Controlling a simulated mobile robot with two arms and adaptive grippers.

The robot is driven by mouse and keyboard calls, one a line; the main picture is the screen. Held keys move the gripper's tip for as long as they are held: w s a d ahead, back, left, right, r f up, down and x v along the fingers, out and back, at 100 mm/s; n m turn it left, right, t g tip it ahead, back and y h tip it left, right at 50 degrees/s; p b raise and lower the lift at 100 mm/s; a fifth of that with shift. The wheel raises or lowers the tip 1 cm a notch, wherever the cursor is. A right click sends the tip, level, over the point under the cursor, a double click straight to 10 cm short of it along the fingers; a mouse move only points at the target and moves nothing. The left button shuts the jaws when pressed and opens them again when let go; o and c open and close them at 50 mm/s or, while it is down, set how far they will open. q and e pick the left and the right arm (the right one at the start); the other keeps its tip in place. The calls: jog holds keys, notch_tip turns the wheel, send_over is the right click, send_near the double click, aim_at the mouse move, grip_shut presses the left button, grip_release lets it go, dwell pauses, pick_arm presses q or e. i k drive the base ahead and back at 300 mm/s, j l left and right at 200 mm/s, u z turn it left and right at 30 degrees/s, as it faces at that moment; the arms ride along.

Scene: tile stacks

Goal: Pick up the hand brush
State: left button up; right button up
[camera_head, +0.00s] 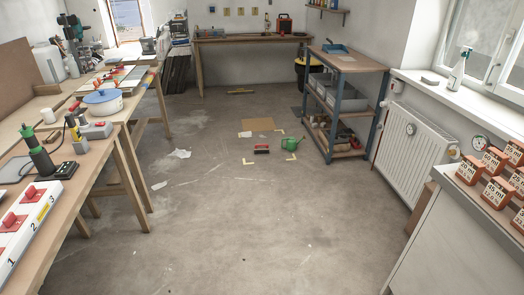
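A small red and dark object (262,149), which looks like the hand brush, lies on the floor near the middle of the view. It is too small to make out bristles or a handle clearly. Pale corner marks lie on the floor around it. A green can-like object (290,143) stands just to its right, apart from it. Neither of my grippers is in view.
A long wooden workbench (128,160) with tools runs along the left. A blue-framed shelf cart (330,130) stands right of the brush. A radiator (415,145) and a white cabinet (440,255) are at the right. The concrete floor (240,220) in front is mostly clear.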

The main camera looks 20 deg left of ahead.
aim_at(260, 149)
jog(key=i+j+u, duration=0.3)
jog(key=i, duration=0.4)
jog(key=i+j+u, duration=0.35)
jog(key=i, duration=0.35)
jog(key=i+u, duration=0.3)
jog(key=i, duration=0.45)
jog(key=i+j, duration=0.1)
jog(key=i, duration=1.65)
jog(key=l+z, duration=0.05)
jog(key=l, duration=0.05)
